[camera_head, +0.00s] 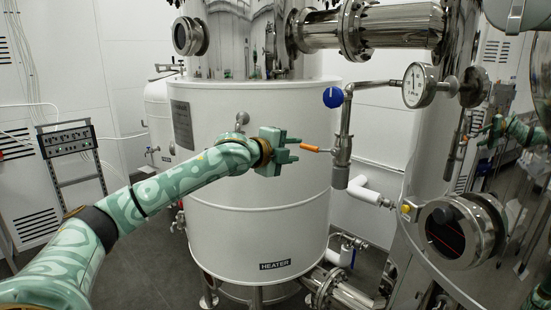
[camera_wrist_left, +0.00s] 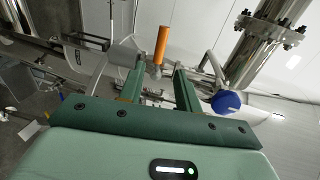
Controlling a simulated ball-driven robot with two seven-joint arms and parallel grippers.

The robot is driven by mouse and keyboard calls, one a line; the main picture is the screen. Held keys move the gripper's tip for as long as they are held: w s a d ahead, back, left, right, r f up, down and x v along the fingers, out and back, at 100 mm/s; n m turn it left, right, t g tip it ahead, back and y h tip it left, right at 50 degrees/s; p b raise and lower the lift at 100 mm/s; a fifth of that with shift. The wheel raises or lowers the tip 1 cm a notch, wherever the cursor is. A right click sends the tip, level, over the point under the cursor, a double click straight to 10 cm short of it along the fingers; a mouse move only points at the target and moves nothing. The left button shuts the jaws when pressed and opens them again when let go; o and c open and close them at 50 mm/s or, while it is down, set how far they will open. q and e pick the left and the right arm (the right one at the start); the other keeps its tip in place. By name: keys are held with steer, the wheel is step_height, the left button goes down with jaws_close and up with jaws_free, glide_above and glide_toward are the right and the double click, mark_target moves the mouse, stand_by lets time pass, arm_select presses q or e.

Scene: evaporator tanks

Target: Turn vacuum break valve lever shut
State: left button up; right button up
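The valve lever has an orange grip (camera_head: 311,149) and points left from a vertical steel valve and pipe (camera_head: 342,148) in front of the white heater tank. My left gripper (camera_head: 294,149) is level with the lever, just left of its tip, with its fingers apart and pointing at it. In the left wrist view the orange grip (camera_wrist_left: 160,44) shows beyond and between the two open fingers (camera_wrist_left: 159,72). Nothing is held, and I see no clear contact with the lever. My right gripper is not in view.
The white heater tank (camera_head: 258,225) stands behind my left gripper. A blue knob (camera_head: 333,97) and a pressure gauge (camera_head: 418,85) sit above the lever. A polished vessel (camera_head: 510,220) at the right reflects the scene. Open floor lies at the lower left.

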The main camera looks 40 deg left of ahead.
arm_select(q)
steer(key=b+v, duration=0.1)
steer(key=v, duration=0.6)
steer(key=shift+b, duration=0.3)
